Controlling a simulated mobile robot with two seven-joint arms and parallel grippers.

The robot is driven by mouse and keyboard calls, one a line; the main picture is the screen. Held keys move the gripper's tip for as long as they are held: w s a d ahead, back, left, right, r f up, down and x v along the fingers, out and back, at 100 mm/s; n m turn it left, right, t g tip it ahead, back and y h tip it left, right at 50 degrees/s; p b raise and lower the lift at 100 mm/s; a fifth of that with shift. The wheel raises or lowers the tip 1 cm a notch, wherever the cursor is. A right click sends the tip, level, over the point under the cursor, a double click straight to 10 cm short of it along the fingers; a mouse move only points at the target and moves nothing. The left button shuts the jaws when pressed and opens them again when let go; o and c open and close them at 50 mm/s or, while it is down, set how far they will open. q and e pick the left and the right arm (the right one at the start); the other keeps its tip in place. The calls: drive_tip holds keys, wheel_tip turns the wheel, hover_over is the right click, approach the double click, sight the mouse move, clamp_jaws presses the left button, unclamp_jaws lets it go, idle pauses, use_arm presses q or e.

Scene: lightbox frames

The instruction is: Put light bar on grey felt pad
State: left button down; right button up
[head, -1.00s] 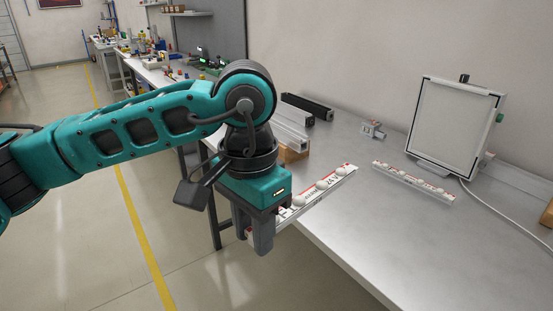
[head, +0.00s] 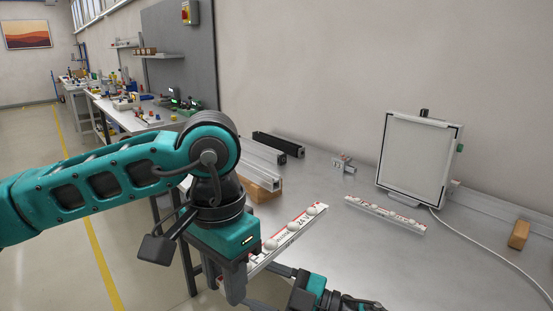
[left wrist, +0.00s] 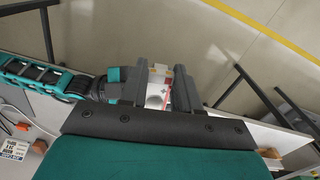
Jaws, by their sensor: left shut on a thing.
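My left gripper (head: 240,280) is shut on a white light bar (head: 290,235) with round domes and red and black print. The left wrist view shows the bar (left wrist: 158,92) between the dark fingers. My right gripper (head: 268,287) is low in the head view, its two fingers apart, close below the held bar; I cannot tell if it touches. A similar light bar (head: 385,214) lies on the table. No grey felt pad can be made out.
The metal table (head: 390,270) has a framed white panel (head: 418,160) at the back, with a cable running right. Aluminium and black profiles (head: 278,145), a wooden block (head: 262,190) and a small metal part (head: 343,164) lie at the left. Another wooden block (head: 518,235) is at right.

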drive_tip(key=w+d+r+n+h, duration=0.3)
drive_tip(key=d+n, duration=0.3)
drive_tip(key=d, duration=0.5)
drive_tip(key=w+d+r+n+h, duration=0.25)
drive_tip(key=d+n, duration=0.35)
drive_tip(key=d, duration=0.4)
drive_tip(key=w+d+r+n+h, duration=0.2)
drive_tip(key=w+d+r+n, duration=0.3)
drive_tip(key=d, duration=0.6)
drive_tip(key=w+a+r+n+g, duration=0.1)
drive_tip(key=w+a+r+g, duration=0.1)
drive_tip(key=a, duration=0.9)
wheel_tip(320, 180, up, 10)
drive_tip(key=m+g+h, duration=0.5)
drive_tip(key=m+h, duration=0.6)
hover_over(277, 233)
drive_tip(key=w, duration=0.1)
wheel_tip(277, 233, down, 12)
drive_tip(key=shift+w+f, duration=0.1)
drive_tip(key=shift+f, duration=0.05)
